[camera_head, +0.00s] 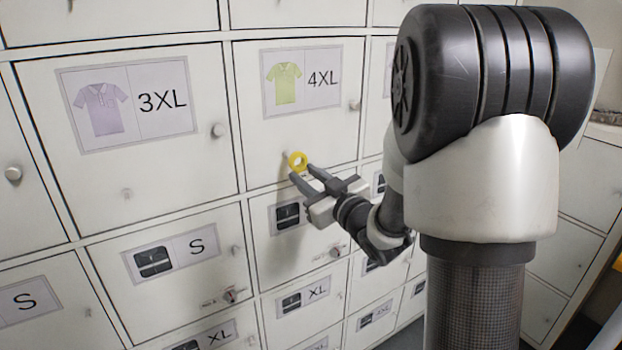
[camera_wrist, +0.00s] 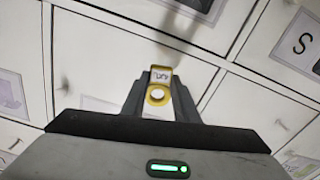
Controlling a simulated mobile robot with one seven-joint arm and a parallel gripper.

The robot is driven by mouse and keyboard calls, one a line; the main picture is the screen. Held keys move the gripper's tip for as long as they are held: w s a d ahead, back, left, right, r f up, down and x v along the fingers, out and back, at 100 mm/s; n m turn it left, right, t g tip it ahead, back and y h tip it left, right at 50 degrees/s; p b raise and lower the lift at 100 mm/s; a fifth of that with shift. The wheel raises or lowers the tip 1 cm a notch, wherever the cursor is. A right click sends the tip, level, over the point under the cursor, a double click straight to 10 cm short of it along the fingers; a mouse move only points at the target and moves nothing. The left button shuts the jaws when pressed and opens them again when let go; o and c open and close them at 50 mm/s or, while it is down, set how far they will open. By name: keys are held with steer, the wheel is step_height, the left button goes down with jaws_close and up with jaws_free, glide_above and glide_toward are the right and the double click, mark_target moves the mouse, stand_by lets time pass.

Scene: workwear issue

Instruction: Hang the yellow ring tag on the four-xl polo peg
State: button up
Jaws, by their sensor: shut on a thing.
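The yellow ring tag (camera_head: 297,161) is held at the fingertips of my gripper (camera_head: 301,172), in front of the lower part of the 4XL polo door (camera_head: 305,125). In the wrist view the yellow tag (camera_wrist: 159,88) lies between the two fingers, with a pale round centre and a small written label. The door carries a 4XL label (camera_head: 302,80) with a green polo. A small pale peg shows faintly just behind and left of the ring; I cannot tell whether the ring touches it. A round knob (camera_head: 354,105) sits at the door's right side.
The 3XL polo door (camera_head: 160,185) with its knob (camera_head: 218,130) is to the left. Below are doors labelled S (camera_head: 176,257) and XL (camera_head: 303,296), with small knobs and pegs sticking out. Open space lies in front of the locker faces.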

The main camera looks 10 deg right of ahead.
mark_target(302, 176)
steer(key=shift+p+x, duration=0.45)
steer(key=shift+x, duration=0.85)
steer(key=shift+w+a+f+b, duration=0.1)
steer(key=shift+w+f+b, duration=0.1)
steer(key=shift+f+b, duration=0.15)
steer(key=shift+w+a+b, duration=0.1)
steer(key=shift+w+b, duration=0.35)
steer(key=shift+b, duration=0.1)
steer(key=o, duration=1.2)
